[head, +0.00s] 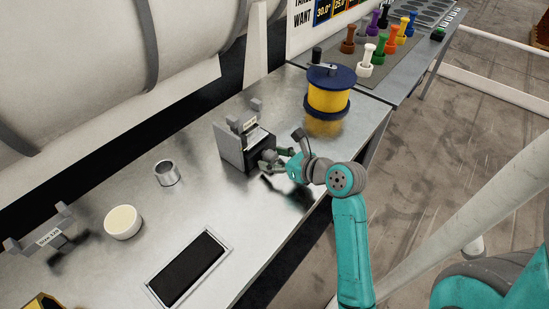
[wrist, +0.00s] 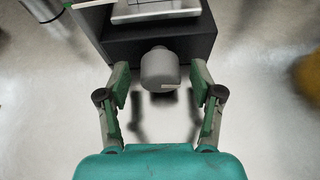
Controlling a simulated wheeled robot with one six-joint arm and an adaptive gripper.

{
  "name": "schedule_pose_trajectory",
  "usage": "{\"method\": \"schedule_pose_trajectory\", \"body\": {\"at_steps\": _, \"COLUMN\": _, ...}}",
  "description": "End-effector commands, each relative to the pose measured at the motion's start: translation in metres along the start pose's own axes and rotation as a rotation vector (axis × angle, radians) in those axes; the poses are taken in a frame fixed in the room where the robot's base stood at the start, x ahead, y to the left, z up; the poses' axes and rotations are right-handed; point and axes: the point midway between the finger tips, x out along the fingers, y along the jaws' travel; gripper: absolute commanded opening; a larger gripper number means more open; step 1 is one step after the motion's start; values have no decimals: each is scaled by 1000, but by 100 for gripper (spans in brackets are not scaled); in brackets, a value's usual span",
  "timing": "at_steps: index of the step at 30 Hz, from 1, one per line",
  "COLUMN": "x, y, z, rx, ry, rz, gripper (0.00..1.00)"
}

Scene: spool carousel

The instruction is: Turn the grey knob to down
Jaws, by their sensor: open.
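The grey knob (wrist: 159,70) sticks out from the dark front face of a small box (wrist: 192,50) in the wrist view. A pale mark shows on the knob's near side. My gripper (wrist: 159,85) is open, with one finger on each side of the knob and a gap on both sides. In the head view, my gripper (head: 270,164) is at the front of the box (head: 236,158), which stands on the metal bench. The knob is small and partly hidden by my gripper there, and its setting is hard to read.
A yellow and dark blue spool (head: 328,95) stands behind the box on the bench (head: 130,185). A metal cup (head: 167,174), a white round tub (head: 123,222) and a black framed panel (head: 190,268) are to the left. Coloured pegs stand at the back right.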

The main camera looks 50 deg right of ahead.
Motion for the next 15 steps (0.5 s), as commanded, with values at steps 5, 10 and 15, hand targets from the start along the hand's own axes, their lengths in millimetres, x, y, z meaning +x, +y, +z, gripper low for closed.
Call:
{"method": "schedule_pose_trajectory", "body": {"at_steps": 5, "x": 0, "y": 0, "z": 0, "rx": 0, "ry": 0, "rz": 0, "gripper": 53}}
{"method": "schedule_pose_trajectory", "body": {"at_steps": 10, "x": 0, "y": 0, "z": 0, "rx": 0, "ry": 0, "rz": 0, "gripper": 11}}
{"method": "schedule_pose_trajectory", "body": {"at_steps": 15, "x": 0, "y": 0, "z": 0, "rx": -15, "ry": 0, "rz": -6, "gripper": 6}}
